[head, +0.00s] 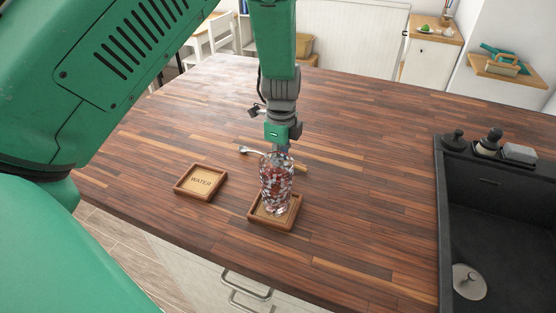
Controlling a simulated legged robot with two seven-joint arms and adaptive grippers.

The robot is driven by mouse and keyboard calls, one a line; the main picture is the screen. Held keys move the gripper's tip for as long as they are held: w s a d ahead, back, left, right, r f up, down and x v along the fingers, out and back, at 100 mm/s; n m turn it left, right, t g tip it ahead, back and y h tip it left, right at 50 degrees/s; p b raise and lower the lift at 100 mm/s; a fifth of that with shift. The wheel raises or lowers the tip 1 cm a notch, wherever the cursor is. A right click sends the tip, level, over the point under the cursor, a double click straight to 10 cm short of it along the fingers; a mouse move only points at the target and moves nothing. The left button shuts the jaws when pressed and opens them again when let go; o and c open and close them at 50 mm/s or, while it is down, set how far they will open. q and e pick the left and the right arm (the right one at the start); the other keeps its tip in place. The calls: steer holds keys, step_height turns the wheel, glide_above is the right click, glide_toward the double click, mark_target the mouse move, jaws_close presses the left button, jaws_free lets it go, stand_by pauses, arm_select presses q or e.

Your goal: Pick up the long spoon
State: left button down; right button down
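The long spoon (246,150) lies on the wooden counter behind the glass. Its pale metal end shows on the left, and its middle is hidden by the gripper and glass. My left gripper (281,149) points down at the spoon's middle, just behind the glass. Its fingertips are mostly hidden, so I cannot tell whether they are open, shut or touching the spoon. My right gripper is not in view.
A patterned glass (276,185) stands on a square wooden coaster (288,217), close in front of the gripper. A coaster marked WATER (201,181) lies to the left. A dark sink (500,220) is at the right. The counter's middle right is clear.

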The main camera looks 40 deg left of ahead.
arm_select(q)
step_height(320, 180, up, 10)
stand_by(0.6)
steer(key=shift+a, duration=0.2)
